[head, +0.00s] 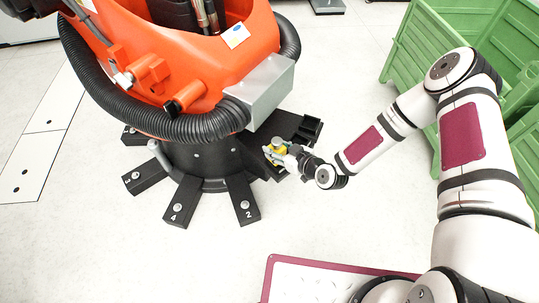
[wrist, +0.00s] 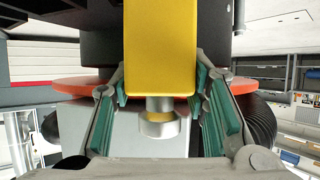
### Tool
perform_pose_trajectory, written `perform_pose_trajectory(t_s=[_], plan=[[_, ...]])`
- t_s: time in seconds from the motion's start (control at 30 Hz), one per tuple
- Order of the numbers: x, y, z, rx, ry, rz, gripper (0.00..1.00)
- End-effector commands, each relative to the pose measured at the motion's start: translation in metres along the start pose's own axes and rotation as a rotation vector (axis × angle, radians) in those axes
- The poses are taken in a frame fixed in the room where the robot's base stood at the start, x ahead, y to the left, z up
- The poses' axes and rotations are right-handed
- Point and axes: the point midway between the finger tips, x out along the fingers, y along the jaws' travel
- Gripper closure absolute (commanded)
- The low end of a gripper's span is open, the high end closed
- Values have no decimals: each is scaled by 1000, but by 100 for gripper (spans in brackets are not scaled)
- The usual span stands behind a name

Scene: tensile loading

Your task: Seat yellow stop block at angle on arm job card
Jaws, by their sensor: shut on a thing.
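The yellow stop block (wrist: 160,50) is upright between the teal finger pads of my gripper (wrist: 162,105) in the wrist view. A round metal stud and collar (wrist: 160,122) show at its lower end there. In the head view my gripper (head: 281,152) is shut on the block (head: 275,157), beside the black base (head: 205,160) of the orange industrial arm (head: 200,60). I cannot tell whether the block touches the base. A small white card (head: 235,36) with a blue mark is on the orange arm; its writing is too small to read.
Black radial feet with metal knobs surround the base, including foot 4 (head: 183,201) and foot 2 (head: 242,198). A black open holder (head: 308,130) and grey metal box (head: 262,88) are close to my gripper. Green crates (head: 430,50) stand at right.

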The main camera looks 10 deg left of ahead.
Motion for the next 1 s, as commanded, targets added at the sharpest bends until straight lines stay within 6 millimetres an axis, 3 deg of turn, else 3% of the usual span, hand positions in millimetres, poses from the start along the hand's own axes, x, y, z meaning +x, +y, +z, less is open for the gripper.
perform_pose_trajectory(t_s=[0.23, 0.5, 0.97, 1.0], plan=[[2, 16, -1, -1, 6, 3, 100], [16, 14, 29, 0, 4, 0, 100], [18, 14, 34, -1, 4, 0, 100], [18, 14, 35, 0, -1, 0, 50]])
